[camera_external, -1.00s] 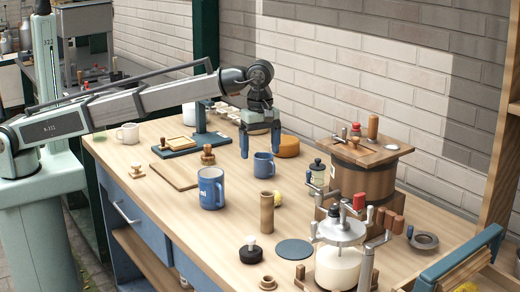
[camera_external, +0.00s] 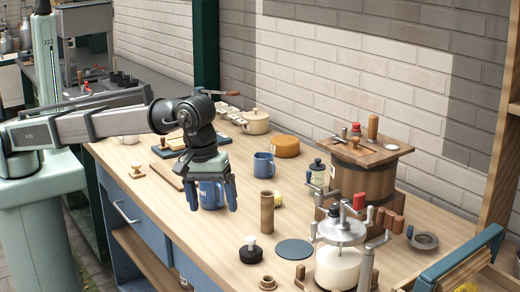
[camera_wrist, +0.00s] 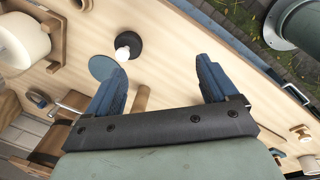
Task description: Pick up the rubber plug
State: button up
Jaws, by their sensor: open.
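A round black piece with a white knob, which looks like the rubber plug (camera_external: 250,254), stands upright near the front edge of the bench. In the wrist view the plug (camera_wrist: 127,46) shows beyond the fingertips, a little left of the gap between them. My gripper (camera_external: 213,209) is open and empty, fingers pointing down, in front of the blue mug in the external view and partly hiding it. In the wrist view its two blue fingers (camera_wrist: 160,72) are wide apart. The gripper is apart from the plug, to its left and higher in the external view.
A wooden cylinder (camera_external: 267,214) stands between my gripper and a flat blue-grey disc (camera_external: 294,250). A glass churn (camera_external: 338,268) with a crank stands to the plug's right. A small wooden ring (camera_external: 268,283) lies near the front edge. A smaller blue mug (camera_external: 264,166) stands behind.

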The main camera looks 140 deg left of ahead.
aim_at(249, 238)
jog(key=w+a+f+m, duration=0.1)
jog(key=w+f+m, duration=0.1)
jog(key=m, duration=0.3)
jog(key=w+a+f+m+t+y, duration=0.1)
jog(key=a+f+m, duration=0.1)
jog(key=m, duration=0.4)
jog(key=w+a+f+m+t+y, duration=0.1)
jog(key=w+a+f+m, duration=0.1)
jog(key=m, duration=0.4)
jog(key=shift+w+f, duration=0.3)
jog(key=shift+f, duration=0.1)
jog(key=shift+s+x, duration=0.2)
jog(key=shift+x, duration=1.15)
jog(key=shift+s+x, duration=0.2)
jog(key=shift+x, duration=1.15)
jog(key=shift+a, duration=0.1)
jog(key=c, duration=1.1)
